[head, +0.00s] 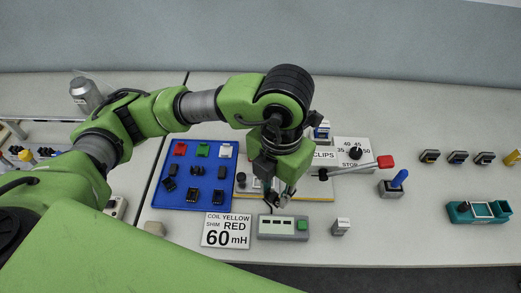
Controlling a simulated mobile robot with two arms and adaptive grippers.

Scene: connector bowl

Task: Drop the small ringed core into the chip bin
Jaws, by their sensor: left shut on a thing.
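My left gripper (278,202) points down over the front edge of a yellow-edged white board (318,189), just behind a grey-green box with a green button (283,227). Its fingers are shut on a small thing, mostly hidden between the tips. I cannot tell from this view whether that is the small ringed core. No other ringed core can be made out. I cannot make out a container that is clearly the chip bin. My right gripper is not in view.
A blue tray (212,207) with coloured and black parts lies left of the gripper. A sign reading COIL YELLOW, SHIM RED, 60 mH (227,231) stands in front. A red-ended lever (385,162), blue-handled switch (398,180) and teal holder (479,212) stand to the right.

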